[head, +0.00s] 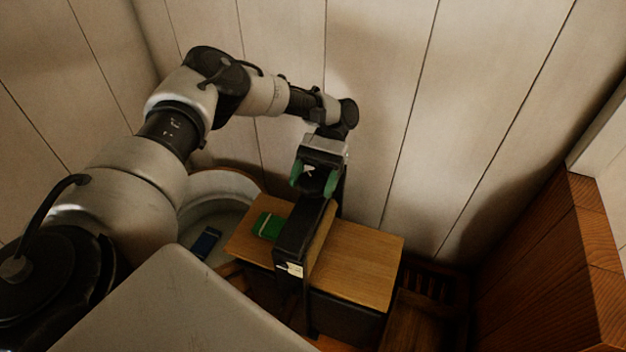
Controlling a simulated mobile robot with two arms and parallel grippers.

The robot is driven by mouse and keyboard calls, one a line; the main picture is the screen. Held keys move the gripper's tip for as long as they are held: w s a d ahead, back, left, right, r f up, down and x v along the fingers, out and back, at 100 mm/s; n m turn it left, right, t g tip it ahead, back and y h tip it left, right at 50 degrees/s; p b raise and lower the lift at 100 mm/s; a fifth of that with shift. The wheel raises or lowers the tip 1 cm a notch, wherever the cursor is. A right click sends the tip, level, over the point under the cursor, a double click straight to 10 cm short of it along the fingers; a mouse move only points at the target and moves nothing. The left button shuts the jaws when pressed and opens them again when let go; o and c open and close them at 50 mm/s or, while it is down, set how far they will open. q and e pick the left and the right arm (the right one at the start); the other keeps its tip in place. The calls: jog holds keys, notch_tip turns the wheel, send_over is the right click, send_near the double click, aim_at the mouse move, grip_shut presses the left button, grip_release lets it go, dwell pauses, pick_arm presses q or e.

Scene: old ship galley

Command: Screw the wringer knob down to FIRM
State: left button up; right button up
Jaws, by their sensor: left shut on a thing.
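The wringer (296,243) is a tall dark frame standing at the wooden bench top, with a small pale label (291,269) low on its near side. Its dark knob (314,179) is at the top of the frame, mostly covered by my gripper. My left gripper (314,181) comes down on it from above, its green fingertips on either side, shut on the knob. The label is too small to read, and I cannot tell how far down the knob is screwed. My right gripper is not in view.
A wooden bench top (362,262) lies under the wringer, with a green item (267,226) on its left part. A pale round tub (222,184) at left holds a dark blue item (207,243). Panelled walls close in behind; a wooden cabinet (545,275) stands at right.

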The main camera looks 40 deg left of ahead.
pick_arm(q)
jog(key=m+y, duration=0.6)
jog(key=y, duration=0.1)
jog(key=shift+a+r+m+y, duration=0.1)
jog(key=shift+m+y, duration=0.3)
jog(key=m+t+y, duration=0.2)
jog(key=m+y, duration=0.1)
jog(key=shift+m+t+y, duration=0.4)
jog(key=m+t+y, duration=0.2)
jog(key=m+t, duration=0.1)
jog(key=shift+w+a+m+y, duration=0.1)
jog(key=shift+m+y, duration=0.2)
jog(key=shift+y, duration=0.1)
jog(key=m+t+y, duration=0.1)
jog(key=m+t, duration=0.2)
jog(key=t, duration=0.1)
jog(key=shift+m+y, duration=0.3)
jog(key=m+t, duration=0.3)
jog(key=t, duration=0.1)
jog(key=shift+m, duration=0.3)
jog(key=m+t+h, duration=0.1)
jog(key=m+t, duration=0.5)
jog(key=t, duration=0.1)
jog(key=shift+w+h, duration=0.15)
jog(key=shift+h, duration=0.25)
jog(key=shift+m, duration=0.3)
